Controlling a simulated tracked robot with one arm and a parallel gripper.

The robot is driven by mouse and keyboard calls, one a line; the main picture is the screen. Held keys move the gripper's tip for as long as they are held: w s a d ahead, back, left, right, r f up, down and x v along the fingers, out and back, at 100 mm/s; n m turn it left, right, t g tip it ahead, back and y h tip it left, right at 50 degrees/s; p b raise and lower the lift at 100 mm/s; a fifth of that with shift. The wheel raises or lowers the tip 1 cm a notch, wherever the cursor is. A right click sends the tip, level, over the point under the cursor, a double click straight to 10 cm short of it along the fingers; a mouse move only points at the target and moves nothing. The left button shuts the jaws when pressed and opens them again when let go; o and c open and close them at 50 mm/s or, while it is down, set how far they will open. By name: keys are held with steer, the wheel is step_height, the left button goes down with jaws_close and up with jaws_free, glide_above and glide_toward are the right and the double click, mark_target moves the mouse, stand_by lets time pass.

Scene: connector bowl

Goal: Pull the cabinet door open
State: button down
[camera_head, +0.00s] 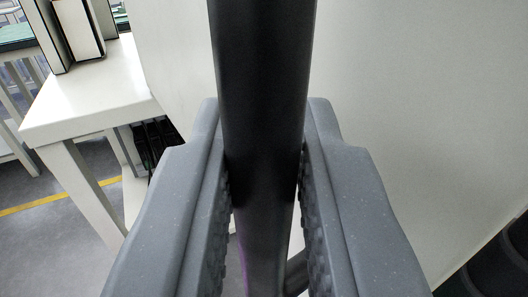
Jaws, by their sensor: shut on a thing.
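My gripper (264,190) fills the lower middle of the view, with a grey padded finger on each side. It is shut on a thick black upright bar, which looks like the door handle (263,90). The bar runs from the top edge down between the fingers, and both pads touch its sides. Behind it is a large plain off-white panel (410,110), which looks like the cabinet door. The door's edges and hinge are not clearly visible, so I cannot tell how far it stands open.
A white table (100,88) stands at the left, with white and black boxes (75,30) on it. Dark items (155,140) sit beneath it. Grey floor with a yellow line (35,203) shows at lower left. A black ridged object (495,265) is at the lower right corner.

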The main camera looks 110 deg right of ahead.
steer(key=c, duration=1.5)
jaws_free()
steer(key=shift+d, duration=0.3)
steer(key=shift+o, duration=0.2)
steer(key=shift+a, duration=0.15)
